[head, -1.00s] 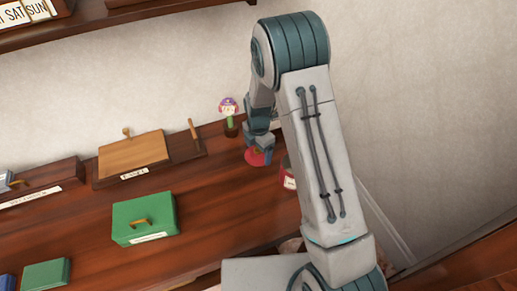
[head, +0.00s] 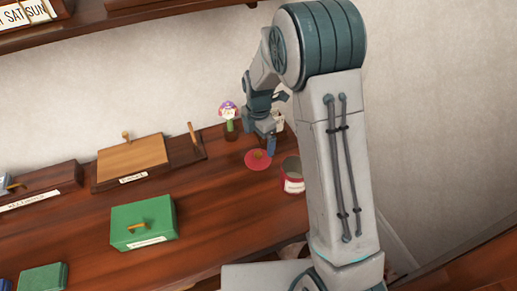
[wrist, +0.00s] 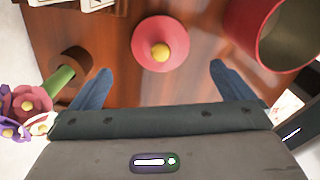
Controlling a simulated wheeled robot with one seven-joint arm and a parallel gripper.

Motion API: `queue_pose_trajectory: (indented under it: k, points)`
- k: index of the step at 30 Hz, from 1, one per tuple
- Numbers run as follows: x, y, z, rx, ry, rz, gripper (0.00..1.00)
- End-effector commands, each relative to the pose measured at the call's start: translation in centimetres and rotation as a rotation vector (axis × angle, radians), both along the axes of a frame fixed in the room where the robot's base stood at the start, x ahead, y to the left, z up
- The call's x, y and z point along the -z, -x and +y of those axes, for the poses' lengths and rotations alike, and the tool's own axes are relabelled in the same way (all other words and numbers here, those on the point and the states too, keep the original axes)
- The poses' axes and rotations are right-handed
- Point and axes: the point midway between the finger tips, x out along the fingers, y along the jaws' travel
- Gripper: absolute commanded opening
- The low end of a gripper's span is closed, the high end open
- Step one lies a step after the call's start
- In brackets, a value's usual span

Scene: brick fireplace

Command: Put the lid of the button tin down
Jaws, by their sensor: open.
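The red round lid (head: 257,160) with a small yellow-brown knob lies flat on the wooden mantel shelf. It also shows in the wrist view (wrist: 160,57), ahead of the fingers and apart from them. The button tin (head: 292,177) is red with a pale label and stands upright to the right of the lid, its top uncovered. Its open mouth shows in the wrist view (wrist: 272,30). My gripper (wrist: 155,88) is open and empty, with its blue fingers spread on either side of the lid and short of it. In the head view my gripper (head: 262,140) is just behind the lid.
A pot with a purple and pink flower (head: 229,115) stands close to my gripper's left. A green box with a handle (head: 143,222) and a wooden box with a tan lid (head: 132,158) are further left. Bare shelf lies around the lid's front.

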Motion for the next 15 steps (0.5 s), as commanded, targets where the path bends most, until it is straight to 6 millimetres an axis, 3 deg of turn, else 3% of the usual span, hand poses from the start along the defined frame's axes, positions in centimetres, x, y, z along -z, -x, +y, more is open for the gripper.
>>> queue_pose_trajectory:
  k: [6, 15]
  points:
    - [-3.3, 0.0, 0.0, 0.001, -0.001, -0.001, 1.00]
    - [-4.9, 0.4, -0.4, 0.044, -0.001, -0.005, 1.00]
